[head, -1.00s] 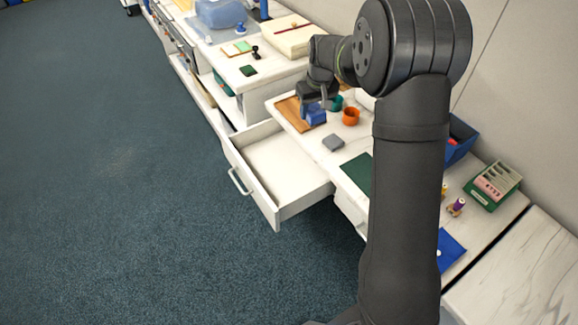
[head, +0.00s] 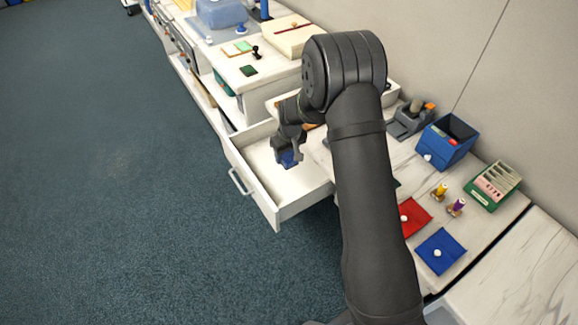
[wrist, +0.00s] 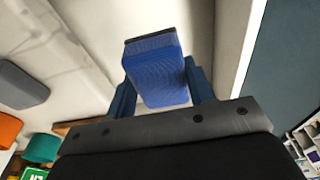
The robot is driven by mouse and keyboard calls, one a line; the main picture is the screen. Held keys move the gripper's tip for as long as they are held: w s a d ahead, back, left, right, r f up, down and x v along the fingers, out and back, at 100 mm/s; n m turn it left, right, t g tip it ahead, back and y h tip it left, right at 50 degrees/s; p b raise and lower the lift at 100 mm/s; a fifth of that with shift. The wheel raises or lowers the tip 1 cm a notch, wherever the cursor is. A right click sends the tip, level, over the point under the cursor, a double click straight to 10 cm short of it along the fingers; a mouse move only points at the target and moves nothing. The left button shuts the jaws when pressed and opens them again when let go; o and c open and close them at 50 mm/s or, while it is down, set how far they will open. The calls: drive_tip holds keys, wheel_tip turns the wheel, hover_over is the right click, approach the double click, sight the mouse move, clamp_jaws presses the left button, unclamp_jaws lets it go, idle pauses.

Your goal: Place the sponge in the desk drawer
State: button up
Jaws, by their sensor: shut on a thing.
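A blue sponge (wrist: 158,78) with a dark edge is held between the two fingers of my gripper (wrist: 160,95) in the wrist view. In the head view my gripper (head: 288,158) is over the open desk drawer, with the blue sponge (head: 289,160) at its tip. The white drawer (head: 262,200) is pulled out toward the left and has a handle on its front. The part of its inside that shows is empty. I cannot tell how far the sponge is above the drawer floor.
My arm hides part of the desktop. A grey block (wrist: 21,85), an orange item (wrist: 8,130) and a teal item (wrist: 42,148) are on the desk. A blue bin (head: 447,142), a green card box (head: 492,186) and red and blue squares are at the right. Carpet lies left of the drawer.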

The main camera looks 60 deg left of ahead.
sight(286, 185)
wheel_tip(286, 185, down, 15)
drive_tip(key=shift+r, duration=0.15)
idle(0.4)
drive_tip(key=shift+f, duration=0.2)
drive_tip(key=o, duration=0.9)
drive_tip(key=shift+o, duration=0.2)
drive_tip(key=shift+r, duration=0.1)
drive_tip(key=r, duration=0.4)
drive_tip(key=d+r, duration=0.1)
drive_tip(key=r, duration=0.3)
drive_tip(key=d+r, duration=0.1)
drive_tip(key=r, duration=0.3)
drive_tip(key=shift+a, duration=0.1)
drive_tip(key=f, duration=0.4)
drive_tip(key=a+f, duration=0.1)
drive_tip(key=f, duration=0.7)
drive_tip(key=shift+a+f, duration=0.1)
drive_tip(key=shift+a, duration=0.3)
drive_tip(key=shift+r, duration=1.25)
